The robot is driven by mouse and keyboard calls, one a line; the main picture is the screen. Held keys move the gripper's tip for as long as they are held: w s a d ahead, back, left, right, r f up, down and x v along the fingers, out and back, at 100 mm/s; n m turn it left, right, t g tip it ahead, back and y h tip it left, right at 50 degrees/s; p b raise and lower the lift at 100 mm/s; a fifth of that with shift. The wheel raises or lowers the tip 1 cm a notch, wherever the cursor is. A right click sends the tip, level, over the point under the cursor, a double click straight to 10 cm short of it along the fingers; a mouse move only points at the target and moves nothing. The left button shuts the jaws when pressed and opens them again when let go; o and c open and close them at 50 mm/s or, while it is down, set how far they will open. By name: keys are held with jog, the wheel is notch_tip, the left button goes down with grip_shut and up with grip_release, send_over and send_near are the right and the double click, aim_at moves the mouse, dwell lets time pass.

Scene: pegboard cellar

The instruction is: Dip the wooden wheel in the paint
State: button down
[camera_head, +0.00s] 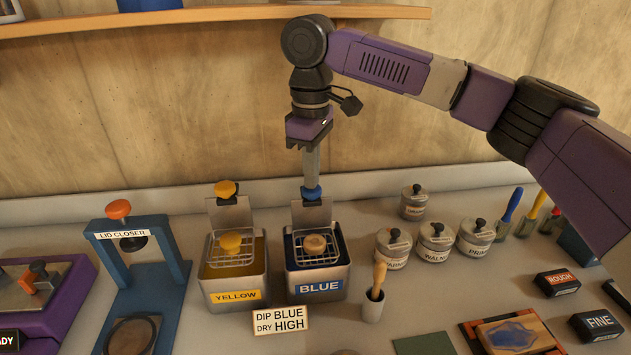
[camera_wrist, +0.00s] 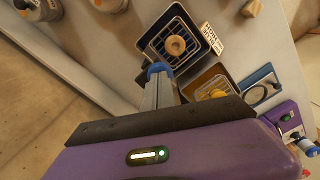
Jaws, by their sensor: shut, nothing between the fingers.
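The wooden wheel (camera_head: 314,243) is bare wood and sits on a wire basket in the paint tank labelled BLUE (camera_head: 319,288). The wheel also shows in the wrist view (camera_wrist: 175,45), with dark blue under the wires.
A YELLOW tank (camera_head: 234,297) with a yellow knob and yellow wheel stands to the left. A sign (camera_head: 280,319) reads DIP BLUE, DRY HIGH. A blue lid closer (camera_head: 160,270) is further left. Lidded cans (camera_head: 435,243) and a brush in a cup (camera_head: 373,305) stand right.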

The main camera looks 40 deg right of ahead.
aim_at(312, 198)
jog(key=shift+f+b, duration=0.7)
jog(key=shift+f, duration=2.45)
jog(key=shift+r, duration=0.2)
jog(key=shift+r+p, duration=4.85)
notch_tip(312, 198, up, 3)
jog(key=p, duration=0.2)
jog(key=shift+f+p, duration=0.1)
jog(key=shift+p, duration=0.2)
jog(key=shift+r+p, duration=0.6)
jog(key=shift+r, duration=0.45)
